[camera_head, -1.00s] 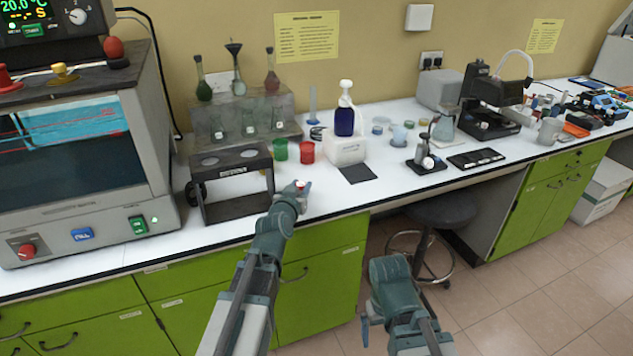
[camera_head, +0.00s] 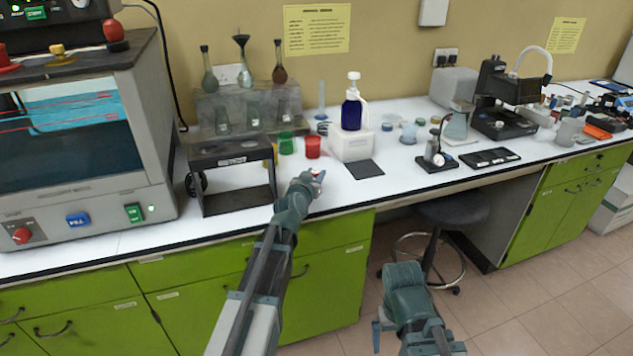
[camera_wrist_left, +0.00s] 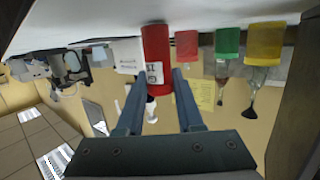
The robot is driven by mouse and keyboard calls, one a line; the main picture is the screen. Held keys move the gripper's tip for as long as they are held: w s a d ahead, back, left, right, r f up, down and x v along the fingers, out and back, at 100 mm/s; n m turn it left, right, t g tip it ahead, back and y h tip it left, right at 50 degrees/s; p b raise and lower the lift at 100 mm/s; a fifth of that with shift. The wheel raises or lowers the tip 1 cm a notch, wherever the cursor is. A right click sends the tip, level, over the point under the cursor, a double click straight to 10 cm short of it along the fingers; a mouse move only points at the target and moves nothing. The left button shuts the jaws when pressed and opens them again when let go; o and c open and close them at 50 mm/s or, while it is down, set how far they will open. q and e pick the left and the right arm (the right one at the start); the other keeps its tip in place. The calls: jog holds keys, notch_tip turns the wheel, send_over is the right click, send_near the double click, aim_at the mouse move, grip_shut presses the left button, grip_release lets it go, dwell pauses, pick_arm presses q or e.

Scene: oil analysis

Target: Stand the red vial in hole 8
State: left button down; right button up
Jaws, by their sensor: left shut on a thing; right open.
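My left gripper (camera_head: 316,177) is shut on the red vial (camera_head: 319,175) above the front part of the white bench. In the left wrist view, which is upside down, the red vial (camera_wrist_left: 156,58) sits between the tips of the left gripper (camera_wrist_left: 158,82). It has a white label whose text I cannot read. My right gripper (camera_head: 378,335) is open and empty, low in front of the bench. I cannot make out any numbered hole, so hole 8 is not identifiable.
A dark stand (camera_head: 236,200) is left of the vial. Red (camera_head: 312,147) and green (camera_head: 286,143) cups and a white box (camera_head: 350,147) with a blue bottle (camera_head: 351,116) are behind. A black tray (camera_head: 490,158) lies right.

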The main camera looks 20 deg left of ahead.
pick_arm(q)
jog(key=shift+f, duration=0.15)
jog(key=c, duration=0.5)
grip_release()
jog(key=shift+c, duration=0.2)
jog(key=shift+r, duration=0.2)
jog(key=s+r+p, duration=0.2)
jog(key=s, duration=0.9)
jog(key=shift+s+r+p, duration=0.15)
jog(key=shift+s+p, duration=0.2)
jog(key=shift+s, duration=0.05)
